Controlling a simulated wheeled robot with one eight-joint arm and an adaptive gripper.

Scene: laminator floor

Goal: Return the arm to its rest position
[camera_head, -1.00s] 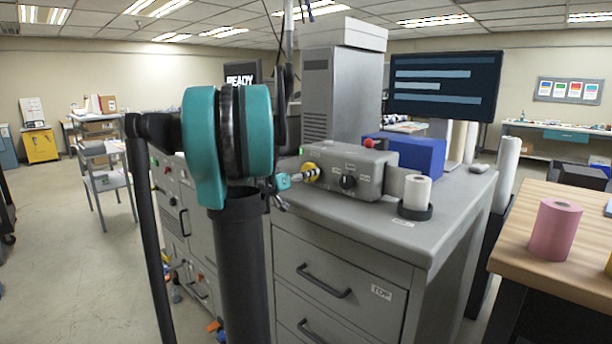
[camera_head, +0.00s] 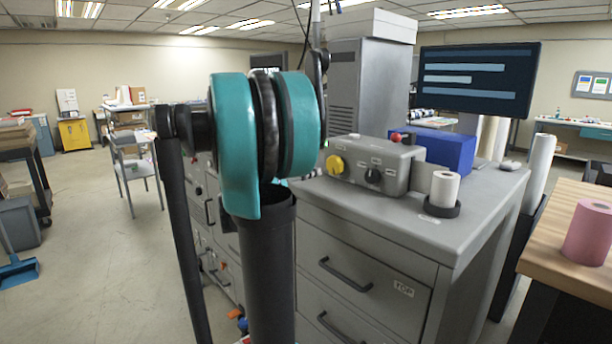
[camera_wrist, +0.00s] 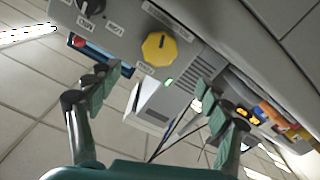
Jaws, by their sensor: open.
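My arm, with its teal and black joint (camera_head: 265,130), stands in the middle of the head view, in front of the grey machine. My gripper (camera_wrist: 160,88) shows in the wrist view with its two fingers spread wide and nothing between them. In the head view it is hidden behind my arm. The grey control box (camera_head: 375,165) carries a yellow knob (camera_head: 335,165) and a black knob (camera_head: 373,175). In the wrist view the yellow knob (camera_wrist: 160,48) lies beyond the fingertips, apart from them.
The grey cabinet (camera_head: 370,280) with drawers is close to my arm. A white roll (camera_head: 445,188) and a blue box (camera_head: 443,150) are on its top. A wooden table (camera_head: 560,230) with a pink roll (camera_head: 588,232) is at right. Open floor lies to the left.

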